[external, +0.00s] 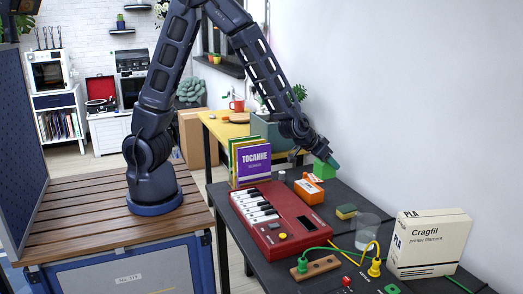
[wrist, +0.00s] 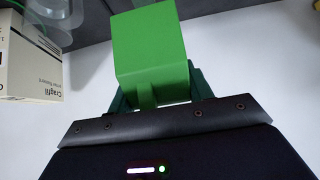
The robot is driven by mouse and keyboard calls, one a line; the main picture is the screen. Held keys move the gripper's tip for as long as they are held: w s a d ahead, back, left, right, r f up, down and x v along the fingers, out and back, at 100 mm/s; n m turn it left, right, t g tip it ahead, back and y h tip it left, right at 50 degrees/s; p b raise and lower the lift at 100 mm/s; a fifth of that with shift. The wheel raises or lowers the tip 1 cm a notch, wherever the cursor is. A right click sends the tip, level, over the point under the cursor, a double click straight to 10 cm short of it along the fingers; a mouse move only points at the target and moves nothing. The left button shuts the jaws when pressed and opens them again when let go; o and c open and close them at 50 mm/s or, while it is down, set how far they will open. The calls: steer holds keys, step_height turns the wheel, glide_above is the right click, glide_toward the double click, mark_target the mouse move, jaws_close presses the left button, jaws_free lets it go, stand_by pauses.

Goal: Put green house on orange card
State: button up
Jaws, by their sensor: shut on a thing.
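The green house (external: 321,171) is a bright green block at the end of my arm in the external view. My gripper (external: 330,160) is shut on it, above the dark table near the wall. In the wrist view the house (wrist: 148,45) fills the space in front of my dark green fingers (wrist: 150,98). An orange item with a white label (external: 309,192) lies on the table just below and left of the house. It looks box-like, and I cannot tell whether it is the orange card. No other orange card is clear to me.
A red keyboard (external: 283,222) lies left of the orange item, with upright books (external: 252,163) behind it. A sponge (external: 346,211), a clear glass (external: 367,230) and a filament box (external: 430,243) stand toward the right. Cables and small plugs (external: 318,265) lie in front.

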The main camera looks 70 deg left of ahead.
steer(key=shift+w+a+r, duration=0.1)
steer(key=shift+w+r, duration=0.05)
steer(key=shift+r, duration=0.4)
steer(key=w+a+r+n+y, duration=0.1)
steer(key=w+a+n+y, duration=0.25)
steer(key=w+a, duration=0.65)
steer(key=n+g+y, duration=0.3)
steer(key=n, duration=0.3)
glide_above(317, 180)
steer(key=shift+m, duration=0.25)
step_height(317, 180, down, 20)
steer(key=shift+a+f, duration=0.1)
steer(key=shift+a, duration=0.05)
steer(key=o, duration=1.1)
steer(key=shift+c, duration=0.2)
